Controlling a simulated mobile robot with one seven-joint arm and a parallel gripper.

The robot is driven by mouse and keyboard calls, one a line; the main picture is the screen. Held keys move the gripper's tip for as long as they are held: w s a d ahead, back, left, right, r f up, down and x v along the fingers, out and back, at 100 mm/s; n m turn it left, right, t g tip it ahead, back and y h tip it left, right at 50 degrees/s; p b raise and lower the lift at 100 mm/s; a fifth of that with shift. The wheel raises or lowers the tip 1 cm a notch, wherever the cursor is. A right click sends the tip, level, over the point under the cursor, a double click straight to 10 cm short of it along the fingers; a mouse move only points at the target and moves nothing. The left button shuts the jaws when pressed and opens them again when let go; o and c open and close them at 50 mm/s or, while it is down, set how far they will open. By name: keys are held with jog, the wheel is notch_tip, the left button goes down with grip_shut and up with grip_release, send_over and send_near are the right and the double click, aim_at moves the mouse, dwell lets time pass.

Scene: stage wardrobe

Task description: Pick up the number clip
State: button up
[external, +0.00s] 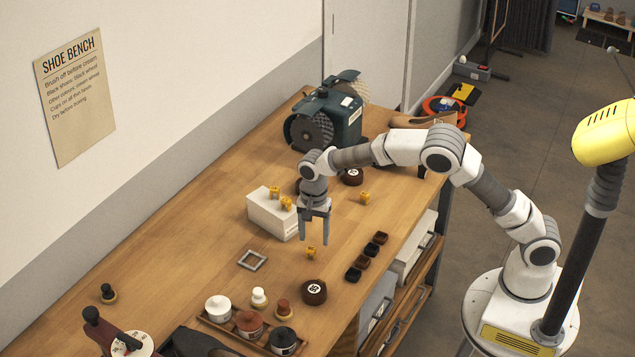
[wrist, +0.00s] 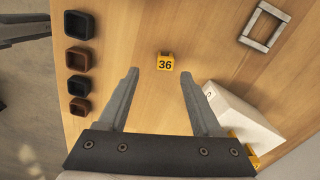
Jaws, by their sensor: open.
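A small yellow number clip (external: 310,252) stands on the bare bench top; in the wrist view the clip (wrist: 165,62) shows the number 36. My gripper (external: 314,240) is open and empty, pointing down above the bench close to this clip. In the wrist view the clip appears just beyond and between the two fingertips (wrist: 160,74), apart from both. Other yellow clips sit on a white box (external: 268,219): one (external: 274,191) and another (external: 286,203). One more yellow clip (external: 364,198) stands on the bench to the right of the box.
The white box (wrist: 240,120) is close to the right finger in the wrist view. Small dark cups (external: 365,258) line the bench edge. A grey square frame (external: 252,260), a round brown piece (external: 314,292) and polish jars (external: 249,324) lie nearby. A brushing machine (external: 325,115) stands behind.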

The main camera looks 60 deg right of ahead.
aim_at(311, 249)
jog(key=shift+w+a+f, duration=0.15)
jog(key=shift+f, duration=1.2)
jog(key=shift+w+a+f, duration=0.15)
jog(key=shift+f, duration=1.2)
grip_shut()
